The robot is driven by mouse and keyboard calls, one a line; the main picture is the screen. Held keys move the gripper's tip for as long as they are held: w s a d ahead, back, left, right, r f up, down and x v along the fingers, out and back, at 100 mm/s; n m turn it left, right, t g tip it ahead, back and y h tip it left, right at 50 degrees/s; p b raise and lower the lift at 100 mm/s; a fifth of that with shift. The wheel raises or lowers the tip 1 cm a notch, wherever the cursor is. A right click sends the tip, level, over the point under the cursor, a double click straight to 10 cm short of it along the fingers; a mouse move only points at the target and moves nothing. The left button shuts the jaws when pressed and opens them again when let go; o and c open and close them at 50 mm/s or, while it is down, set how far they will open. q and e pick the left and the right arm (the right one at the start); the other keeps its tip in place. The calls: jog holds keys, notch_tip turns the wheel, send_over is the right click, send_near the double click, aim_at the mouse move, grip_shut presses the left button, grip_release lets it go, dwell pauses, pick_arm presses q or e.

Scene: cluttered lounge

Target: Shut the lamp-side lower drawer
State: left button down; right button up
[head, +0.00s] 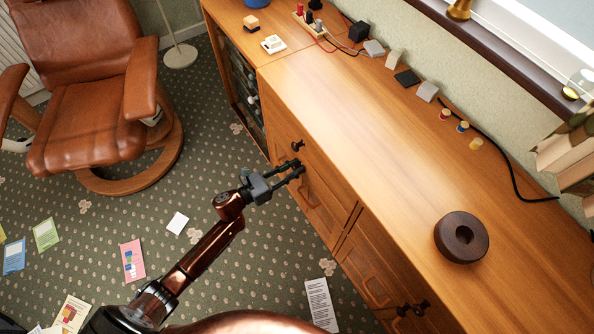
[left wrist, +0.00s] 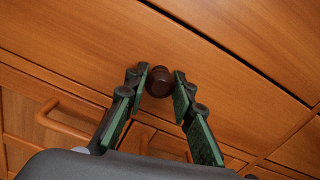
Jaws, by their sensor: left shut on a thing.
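My left gripper (head: 298,171) reaches the drawer fronts on the lamp-side part of the wooden sideboard (head: 335,110). In the left wrist view its fingers (left wrist: 160,85) are closed around a dark round knob (left wrist: 159,81) on a wooden drawer front (left wrist: 85,50). A thin dark gap runs along one edge of this front; I cannot tell how far it stands out. Another dark knob (head: 297,145) shows just above the gripper in the head view. The fingers partly hide the front below. My right gripper is not in view.
The lamp base (head: 180,56) stands on the carpet beside a brown leather armchair (head: 90,90). Papers and a pink card (head: 132,260) lie on the floor. Dark knobs (head: 403,310) stick out farther right.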

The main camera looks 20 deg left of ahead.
pick_arm(q)
jog(key=c, duration=1.6)
grip_release()
jog(key=shift+a, duration=0.1)
jog(key=shift+s, duration=0.1)
jog(key=v, duration=1.2)
